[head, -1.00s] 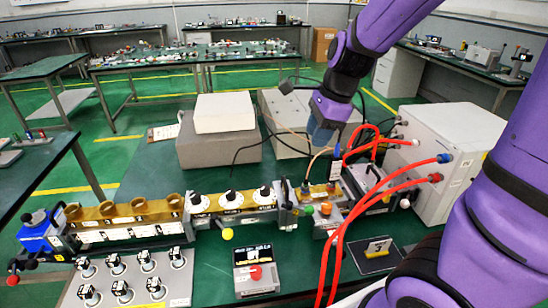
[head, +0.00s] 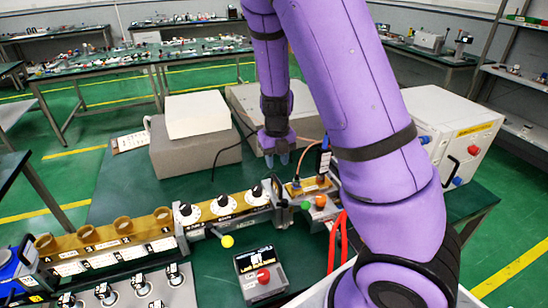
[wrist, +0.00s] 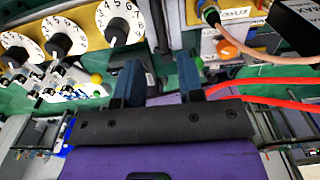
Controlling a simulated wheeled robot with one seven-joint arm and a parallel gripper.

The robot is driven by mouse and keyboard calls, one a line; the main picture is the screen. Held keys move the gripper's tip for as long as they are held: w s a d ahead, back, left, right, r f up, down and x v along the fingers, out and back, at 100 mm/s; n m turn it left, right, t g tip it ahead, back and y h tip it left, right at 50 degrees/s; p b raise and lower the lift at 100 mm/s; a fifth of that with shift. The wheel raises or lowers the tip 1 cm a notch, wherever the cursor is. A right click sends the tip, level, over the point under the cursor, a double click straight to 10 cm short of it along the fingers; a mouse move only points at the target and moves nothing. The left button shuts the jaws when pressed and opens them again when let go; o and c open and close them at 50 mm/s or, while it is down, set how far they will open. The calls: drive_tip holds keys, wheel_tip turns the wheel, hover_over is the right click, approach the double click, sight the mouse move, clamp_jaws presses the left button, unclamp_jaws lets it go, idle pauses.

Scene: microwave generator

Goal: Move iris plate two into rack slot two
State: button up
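My gripper (head: 277,156) points down in the head view, above the bench behind the dial row. In the wrist view my gripper (wrist: 160,80) shows two dark blue fingers spread apart with nothing seen between them. A grey panel (head: 187,292) at the lower left carries several upright pieces with black-and-white tops (head: 141,285). These may be the iris plates, but their labels are too small to read, so I cannot pick out plate two. I cannot identify rack slot two in these views.
A row of white dials (head: 222,204) adjoins a brown rail with several cups (head: 123,225). A button box (head: 260,275) stands in front. Red hoses (wrist: 270,100) and a pinkish cable (wrist: 260,60) run near my gripper. Grey blocks (head: 190,155) stand behind.

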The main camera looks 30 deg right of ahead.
sight(276, 179)
drive_tip(key=shift+f, duration=4.55)
clamp_jaws()
wheel_tip(276, 179, up, 12)
drive_tip(key=shift+f, duration=0.2)
